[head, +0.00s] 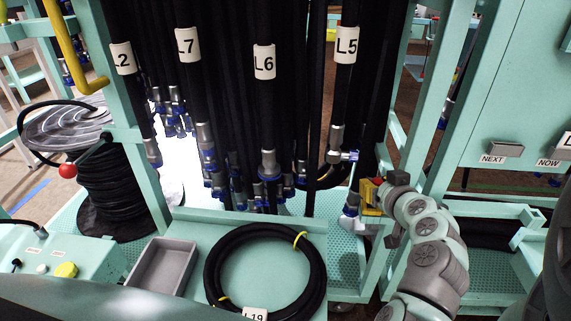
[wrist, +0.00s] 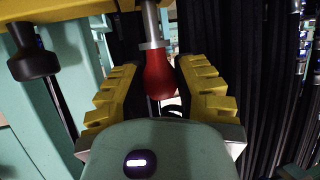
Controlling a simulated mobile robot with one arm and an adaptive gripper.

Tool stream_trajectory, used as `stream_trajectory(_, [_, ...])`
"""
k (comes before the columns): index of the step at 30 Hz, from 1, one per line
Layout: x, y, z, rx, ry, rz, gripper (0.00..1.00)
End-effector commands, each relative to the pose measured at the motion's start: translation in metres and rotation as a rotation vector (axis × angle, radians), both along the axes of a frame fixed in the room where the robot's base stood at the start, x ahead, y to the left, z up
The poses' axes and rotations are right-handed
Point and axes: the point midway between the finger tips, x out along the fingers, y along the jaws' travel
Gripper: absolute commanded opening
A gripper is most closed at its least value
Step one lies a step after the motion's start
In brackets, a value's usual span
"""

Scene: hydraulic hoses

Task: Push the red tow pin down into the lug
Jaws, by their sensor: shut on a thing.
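The red tow pin (wrist: 160,76) shows in the wrist view as a red bulb-shaped grip with a grey collar and shaft above it in the picture. It sits between the yellow fingers of my gripper (wrist: 160,92), which is shut on it. In the head view, my gripper (head: 372,193) is right of centre, beside the lower end of the L5 hose. There the red grip is mostly hidden by the gripper and cannot be made out clearly. I cannot identify the lug or tell how deep the pin sits.
Hanging black hoses with labels, among them L5 (head: 347,45) and L6 (head: 264,62), stand close left of my gripper. A green frame post (head: 440,90) is at its right. A coiled hose (head: 222,262) and a grey tray (head: 163,266) lie in front. A red-knobbed lever (head: 67,171) is far left.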

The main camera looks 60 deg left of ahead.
Motion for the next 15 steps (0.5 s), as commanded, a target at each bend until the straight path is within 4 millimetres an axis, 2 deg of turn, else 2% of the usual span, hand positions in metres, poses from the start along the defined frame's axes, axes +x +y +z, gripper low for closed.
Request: stream_trajectory(15, [-0.001,0.001,-0.021,0.001,-0.001,0.004,0.0])
